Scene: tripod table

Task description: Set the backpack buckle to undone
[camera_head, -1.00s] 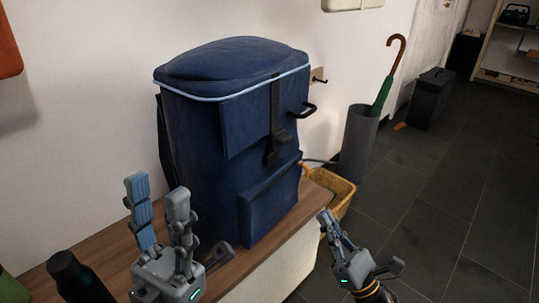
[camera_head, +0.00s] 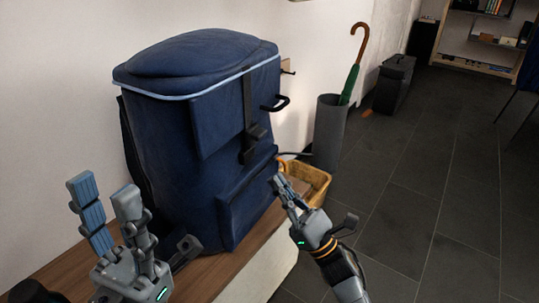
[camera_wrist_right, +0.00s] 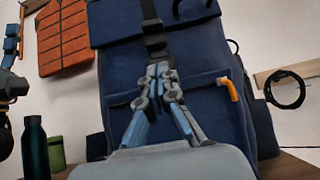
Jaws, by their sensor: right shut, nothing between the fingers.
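The dark blue backpack (camera_head: 195,130) stands upright on a wooden bench top. I cannot tell whether the buckle halves are joined. My right gripper (camera_head: 278,181) is shut and empty, pointing up in front of the backpack's lower right side. In the right wrist view its fingertips (camera_wrist_right: 159,71) overlap the area just below the buckle (camera_wrist_right: 155,43); contact is unclear. My left gripper (camera_head: 104,187) is open and empty, left of the front pocket.
A yellow basket (camera_head: 316,178) and a grey stand (camera_head: 329,135) with an umbrella (camera_head: 352,75) are right of the bench. A dark bottle (camera_wrist_right: 34,145) and a green container (camera_wrist_right: 57,152) stand left of the backpack in the wrist view. The tiled floor at right is open.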

